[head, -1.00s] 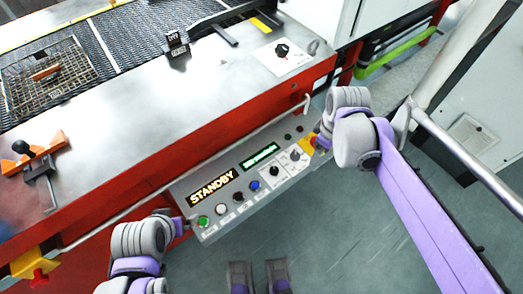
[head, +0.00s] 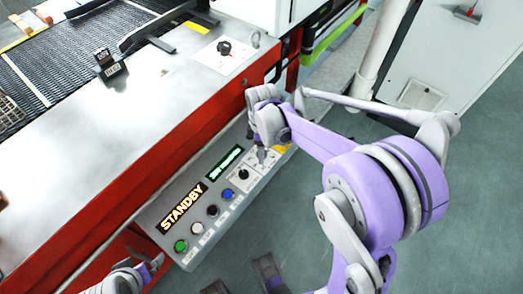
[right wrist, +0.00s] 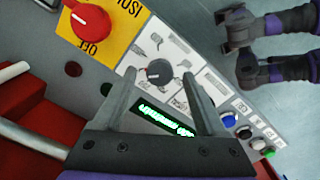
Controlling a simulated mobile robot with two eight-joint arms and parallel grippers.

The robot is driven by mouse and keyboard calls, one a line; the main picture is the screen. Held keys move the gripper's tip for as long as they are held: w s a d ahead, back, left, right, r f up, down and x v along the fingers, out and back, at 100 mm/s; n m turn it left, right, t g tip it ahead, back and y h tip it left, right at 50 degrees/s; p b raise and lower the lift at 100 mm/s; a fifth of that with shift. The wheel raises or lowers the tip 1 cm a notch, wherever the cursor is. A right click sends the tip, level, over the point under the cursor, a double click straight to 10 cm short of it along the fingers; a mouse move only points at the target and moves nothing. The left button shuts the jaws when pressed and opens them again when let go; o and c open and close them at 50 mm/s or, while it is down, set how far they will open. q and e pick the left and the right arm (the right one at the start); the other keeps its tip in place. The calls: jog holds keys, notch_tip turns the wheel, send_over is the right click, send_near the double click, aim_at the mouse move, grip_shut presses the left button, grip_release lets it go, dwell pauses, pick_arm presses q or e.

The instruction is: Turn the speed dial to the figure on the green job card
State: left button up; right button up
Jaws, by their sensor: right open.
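My right gripper (head: 262,155) is over the far right end of the control panel (head: 158,232). In the right wrist view its open fingers (right wrist: 158,78) point at a black dial (right wrist: 158,71) with a pale pointer mark, one finger on each side. I cannot tell whether they touch it. Another black dial (head: 224,47) is on a white plate on the machine top. Their labels are too small to read, so I cannot tell which is the speed dial. My left gripper (head: 152,265) is low at left, its jaws unclear. I see no green job card.
The panel has an amber STANDBY display (head: 182,207), a green display (head: 224,163) and several coloured buttons. A red rotary switch (right wrist: 84,22) on a yellow plate is beside the dial. A pale rail (right wrist: 30,145) and red machine front (head: 60,255) are close by.

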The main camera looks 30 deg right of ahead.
jog(key=shift+f, duration=0.5)
grip_shut()
